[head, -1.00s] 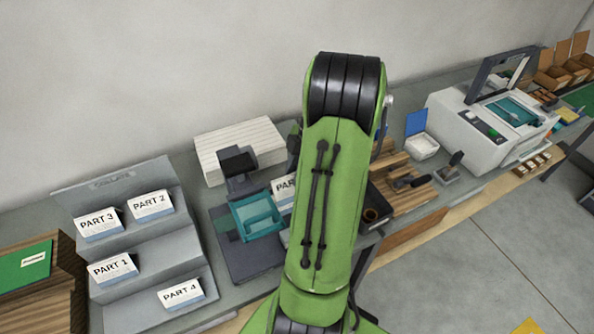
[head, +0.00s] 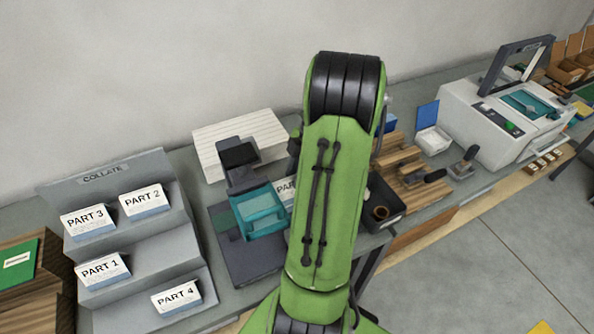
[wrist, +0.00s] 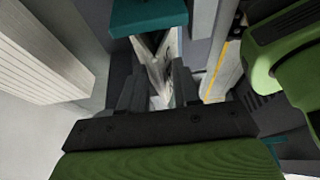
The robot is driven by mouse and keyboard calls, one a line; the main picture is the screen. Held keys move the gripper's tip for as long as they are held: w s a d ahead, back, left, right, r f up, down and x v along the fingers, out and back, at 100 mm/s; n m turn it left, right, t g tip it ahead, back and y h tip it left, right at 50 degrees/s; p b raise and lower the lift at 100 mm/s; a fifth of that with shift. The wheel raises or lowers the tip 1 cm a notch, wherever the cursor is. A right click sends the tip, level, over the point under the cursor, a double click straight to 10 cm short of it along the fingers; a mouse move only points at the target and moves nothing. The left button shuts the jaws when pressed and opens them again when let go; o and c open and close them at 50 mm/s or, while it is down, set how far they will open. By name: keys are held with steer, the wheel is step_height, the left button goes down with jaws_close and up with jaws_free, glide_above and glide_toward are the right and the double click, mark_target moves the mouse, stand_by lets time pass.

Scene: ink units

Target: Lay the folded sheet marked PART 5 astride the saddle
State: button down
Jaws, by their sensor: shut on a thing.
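A white folded sheet (head: 285,188) with the start of the word PART shows at the left edge of my green arm in the head view. Its number is hidden. My gripper (wrist: 158,88) is shut on the folded sheet (wrist: 155,65) in the wrist view; in the head view my arm hides the gripper. The teal saddle (head: 258,212) is on a dark stapler-like machine, just left of the sheet. A teal part, likely the saddle (wrist: 150,17), shows beyond the fingertips. I cannot tell whether the sheet touches it.
A grey COLLATE rack (head: 125,245) at left holds sheets marked PART 1 to PART 4. A white paper stack (head: 240,145) stands behind the machine. A black tray (head: 385,205), wooden rack and white printer (head: 500,125) stand to the right.

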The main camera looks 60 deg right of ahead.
steer(key=shift+f+b, duration=0.55)
steer(key=shift+f, duration=0.45)
steer(key=shift+f, duration=0.1)
steer(key=c, duration=0.7)
jaws_free()
steer(key=shift+c, duration=0.2)
step_height(320, 180, up, 8)
steer(key=p, duration=0.6)
